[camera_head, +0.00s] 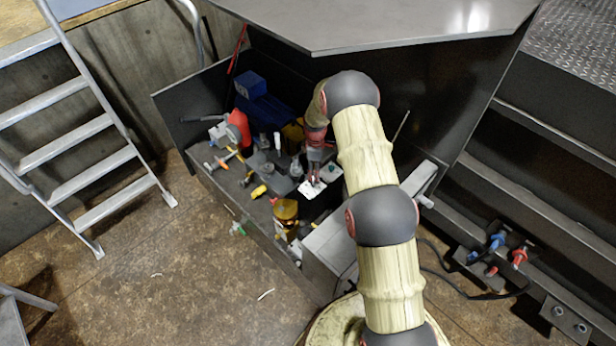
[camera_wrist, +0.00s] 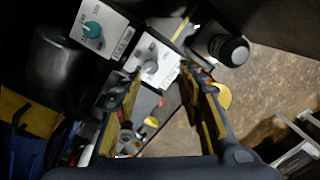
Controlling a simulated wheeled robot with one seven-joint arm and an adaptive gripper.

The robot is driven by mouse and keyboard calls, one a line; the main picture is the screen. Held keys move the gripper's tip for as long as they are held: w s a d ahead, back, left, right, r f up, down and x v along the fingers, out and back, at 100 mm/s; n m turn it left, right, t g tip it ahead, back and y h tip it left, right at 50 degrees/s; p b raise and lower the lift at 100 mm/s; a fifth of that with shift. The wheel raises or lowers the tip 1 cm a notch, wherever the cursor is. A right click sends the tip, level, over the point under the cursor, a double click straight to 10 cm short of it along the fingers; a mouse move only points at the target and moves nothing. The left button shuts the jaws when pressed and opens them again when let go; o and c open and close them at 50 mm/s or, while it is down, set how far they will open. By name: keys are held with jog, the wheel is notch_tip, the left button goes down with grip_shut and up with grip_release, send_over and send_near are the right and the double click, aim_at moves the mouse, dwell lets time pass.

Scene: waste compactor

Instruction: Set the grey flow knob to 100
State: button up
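The grey flow knob (camera_wrist: 150,66) sits on a white dial plate (camera_wrist: 161,53) in the wrist view. Its pointer direction and the scale figures are too small to read. My gripper (camera_wrist: 161,73) is open, with one finger to the left of the knob and one to the right. The fingertips look close to the knob; I cannot tell whether they touch it. In the head view my gripper (camera_head: 315,168) points down above a white plate (camera_head: 312,191), and the knob there is mostly hidden.
A teal knob (camera_wrist: 92,29) on its own white plate is beside the grey one. A black round cap (camera_wrist: 232,50) is to the right. Tools and a red device (camera_head: 238,128) crowd the bench to the left. A grey box (camera_head: 330,245) stands close by the arm.

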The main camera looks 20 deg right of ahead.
aim_at(313, 184)
jog(key=shift+w+r+n, duration=0.25)
jog(key=shift+w+n, duration=0.35)
jog(key=shift+w+f+n, duration=0.1)
jog(key=shift+n, duration=0.9)
notch_tip(313, 184, down, 8)
jog(key=shift+d+r+b, duration=0.1)
jog(key=shift+r+b, duration=0.1)
jog(key=shift+b, duration=0.15)
jog(key=shift+c, duration=0.9)
jog(key=c, duration=0.8)
grip_shut()
